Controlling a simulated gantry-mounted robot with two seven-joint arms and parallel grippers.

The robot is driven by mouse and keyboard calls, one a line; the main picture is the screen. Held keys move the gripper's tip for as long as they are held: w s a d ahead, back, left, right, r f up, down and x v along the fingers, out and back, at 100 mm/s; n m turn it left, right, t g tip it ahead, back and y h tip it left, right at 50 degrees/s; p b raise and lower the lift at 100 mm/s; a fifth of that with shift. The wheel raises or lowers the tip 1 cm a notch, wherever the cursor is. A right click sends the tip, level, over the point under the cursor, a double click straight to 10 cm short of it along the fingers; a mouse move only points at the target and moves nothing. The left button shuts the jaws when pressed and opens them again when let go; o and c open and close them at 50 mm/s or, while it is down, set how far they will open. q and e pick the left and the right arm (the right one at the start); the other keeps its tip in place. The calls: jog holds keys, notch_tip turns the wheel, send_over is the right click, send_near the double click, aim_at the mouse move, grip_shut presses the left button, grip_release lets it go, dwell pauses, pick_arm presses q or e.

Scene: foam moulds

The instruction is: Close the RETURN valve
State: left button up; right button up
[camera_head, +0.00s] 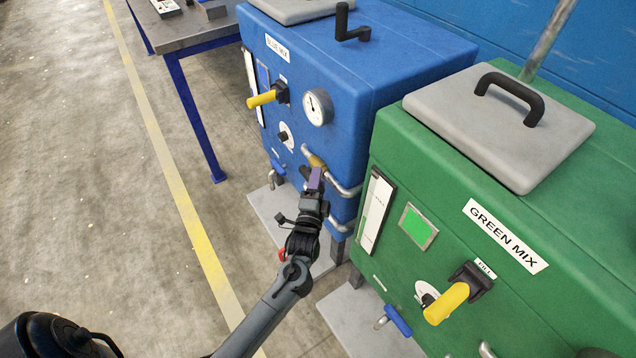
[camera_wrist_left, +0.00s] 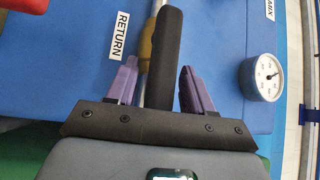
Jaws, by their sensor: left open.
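The blue machine (camera_head: 350,80) carries a pipe with a brass valve body (camera_head: 316,161) low on its front. In the left wrist view a white label reading RETURN (camera_wrist_left: 120,36) is beside the brass valve body (camera_wrist_left: 147,45). A black valve handle (camera_wrist_left: 168,45) runs roughly along the pipe. My left gripper (camera_head: 316,180) is at this valve, with its purple fingers apart. In the wrist view the left gripper (camera_wrist_left: 158,66) has one finger on each side of the handle; contact is not clear. My right gripper is not in view.
The green machine (camera_head: 500,220) stands close on the right, with a yellow-handled FILL valve (camera_head: 446,303). On the blue machine, a yellow handle (camera_head: 262,98) and a gauge (camera_head: 318,107) sit above the gripper. A table (camera_head: 200,35) is behind left. The floor at left is open.

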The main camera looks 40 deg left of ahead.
pick_arm(q)
jog(key=shift+w+a, duration=0.2)
grip_shut()
dwell(0.3)
